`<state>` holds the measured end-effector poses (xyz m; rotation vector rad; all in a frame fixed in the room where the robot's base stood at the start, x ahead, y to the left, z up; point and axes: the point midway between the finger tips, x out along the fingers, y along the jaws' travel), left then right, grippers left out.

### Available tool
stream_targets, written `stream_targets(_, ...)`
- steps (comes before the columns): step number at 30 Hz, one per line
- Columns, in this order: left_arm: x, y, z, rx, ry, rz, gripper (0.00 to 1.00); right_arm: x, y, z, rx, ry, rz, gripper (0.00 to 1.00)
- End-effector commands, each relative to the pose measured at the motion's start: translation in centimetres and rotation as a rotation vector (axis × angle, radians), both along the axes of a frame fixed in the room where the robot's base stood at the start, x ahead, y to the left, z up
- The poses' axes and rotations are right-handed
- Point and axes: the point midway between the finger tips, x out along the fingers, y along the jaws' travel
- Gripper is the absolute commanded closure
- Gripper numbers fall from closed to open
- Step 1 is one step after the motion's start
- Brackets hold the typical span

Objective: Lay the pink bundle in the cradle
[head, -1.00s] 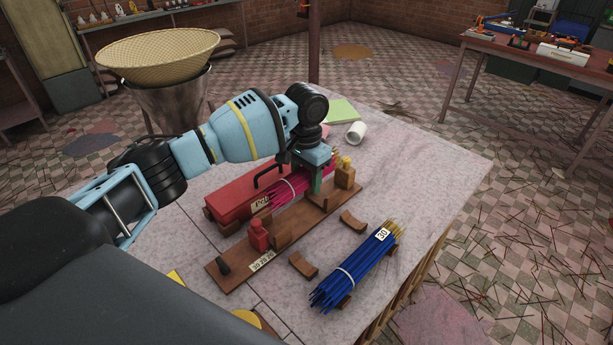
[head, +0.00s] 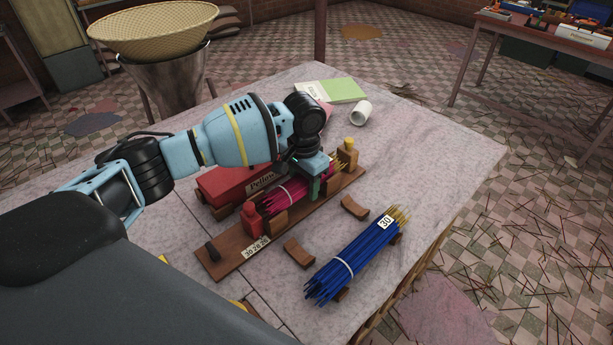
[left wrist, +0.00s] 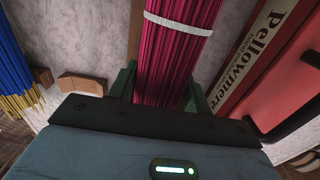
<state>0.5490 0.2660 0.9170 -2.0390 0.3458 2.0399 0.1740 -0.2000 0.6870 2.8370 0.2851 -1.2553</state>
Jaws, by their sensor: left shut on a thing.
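The pink bundle (head: 292,193), tied with a white band, has its middle in my left gripper (head: 313,186). The left wrist view shows the gripper's green fingers on both sides of the bundle (left wrist: 180,55). The bundle lies lengthwise over a long wooden board (head: 222,264), between a red upright piece (head: 251,217) and a wooden block (head: 347,157). I cannot tell whether it touches the board's supports. Two curved wooden rests (head: 299,252) (head: 354,208) stand empty in front of the board. My right gripper is out of view.
A blue bundle (head: 357,256) lies to the right of the empty rests. A red box (head: 222,184) stands behind the board. A white cup (head: 361,112) and a green book (head: 345,91) lie at the back. The table's right side is clear.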

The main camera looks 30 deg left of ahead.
Motion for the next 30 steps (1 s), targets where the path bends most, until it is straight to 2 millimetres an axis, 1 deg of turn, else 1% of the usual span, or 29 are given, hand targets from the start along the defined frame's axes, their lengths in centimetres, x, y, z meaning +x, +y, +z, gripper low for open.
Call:
stream_targets(3,0.03,-0.01,-0.35,-0.001,-0.002,0.000,0.69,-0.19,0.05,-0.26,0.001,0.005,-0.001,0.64)
stream_targets(14,0.06,-0.01,-0.31,0.000,-0.004,0.000,0.69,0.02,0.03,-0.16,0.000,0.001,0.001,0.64)
stream_targets(15,0.06,-0.01,-0.31,0.000,-0.004,0.000,0.46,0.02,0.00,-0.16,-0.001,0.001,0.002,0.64)
stream_targets(20,0.05,-0.01,-0.35,0.000,-0.003,0.000,0.26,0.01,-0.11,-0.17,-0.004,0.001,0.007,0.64)
stream_targets(30,-0.01,0.00,-0.47,0.001,0.000,0.000,0.26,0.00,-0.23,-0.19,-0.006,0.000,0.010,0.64)
